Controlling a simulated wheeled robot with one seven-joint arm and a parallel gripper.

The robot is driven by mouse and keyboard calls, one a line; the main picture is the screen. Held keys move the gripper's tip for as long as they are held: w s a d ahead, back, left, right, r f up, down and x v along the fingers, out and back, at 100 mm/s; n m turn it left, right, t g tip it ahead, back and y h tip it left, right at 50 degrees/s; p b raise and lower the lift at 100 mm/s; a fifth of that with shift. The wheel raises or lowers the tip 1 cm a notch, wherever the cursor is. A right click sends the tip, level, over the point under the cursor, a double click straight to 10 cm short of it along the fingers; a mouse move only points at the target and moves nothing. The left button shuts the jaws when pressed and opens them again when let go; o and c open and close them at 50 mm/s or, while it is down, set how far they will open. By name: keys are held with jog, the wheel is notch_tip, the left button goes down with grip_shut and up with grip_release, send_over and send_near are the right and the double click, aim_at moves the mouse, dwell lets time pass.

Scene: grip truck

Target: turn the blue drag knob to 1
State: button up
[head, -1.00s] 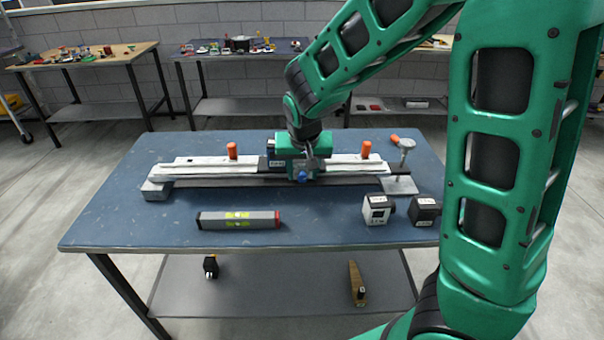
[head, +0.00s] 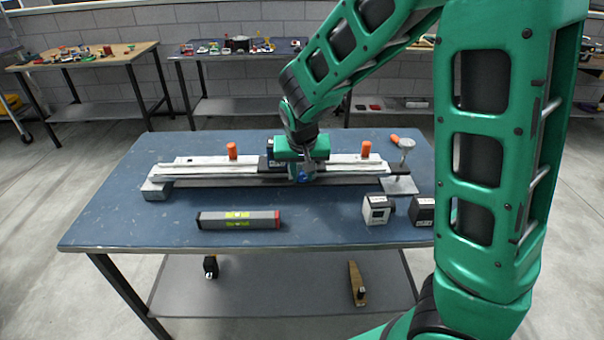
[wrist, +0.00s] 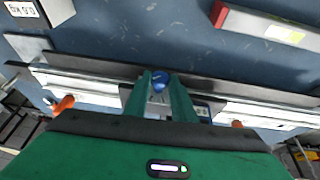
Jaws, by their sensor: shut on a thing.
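The blue drag knob (wrist: 158,82) shows in the wrist view between the tips of my green fingers. My gripper (wrist: 160,86) is shut on it. In the head view my gripper (head: 302,168) reaches down to the carriage at the middle of the white slider rail (head: 220,170), and a small part of the blue knob (head: 302,178) shows at its front. My fingers and wrist hide most of the carriage. A small display (wrist: 203,110) on the carriage shows beside the right finger. The knob's scale and its number cannot be read.
A spirit level (head: 238,220) lies in front of the rail on the blue table (head: 130,225). A white box (head: 378,208) and a black box (head: 422,211) stand at the right front. Orange knobs (head: 232,150) (head: 366,149) rise from the rail. The table's left front is clear.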

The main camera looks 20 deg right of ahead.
jog(key=h, duration=0.1)
jog(key=a+h, duration=0.1)
jog(key=h, duration=0.1)
jog(key=shift+w+n+g, duration=0.2)
jog(key=shift+n+g, duration=0.2)
jog(key=shift+w+a+f+n+g+h, duration=0.15)
jog(key=shift+f+n+g+h, duration=0.3)
jog(key=shift+h, duration=1.4)
jog(key=shift+s+a+f+n+g+h, duration=0.1)
jog(key=shift+a+f+n+g+h, duration=0.3)
jog(key=shift+h, duration=1.4)
jog(key=shift+w+a+f+n+g+h, duration=0.15)
jog(key=shift+n+h, duration=0.5)
jog(key=shift+h, duration=1.2)
jog(key=shift+d, duration=0.1)
jog(key=o, duration=1)
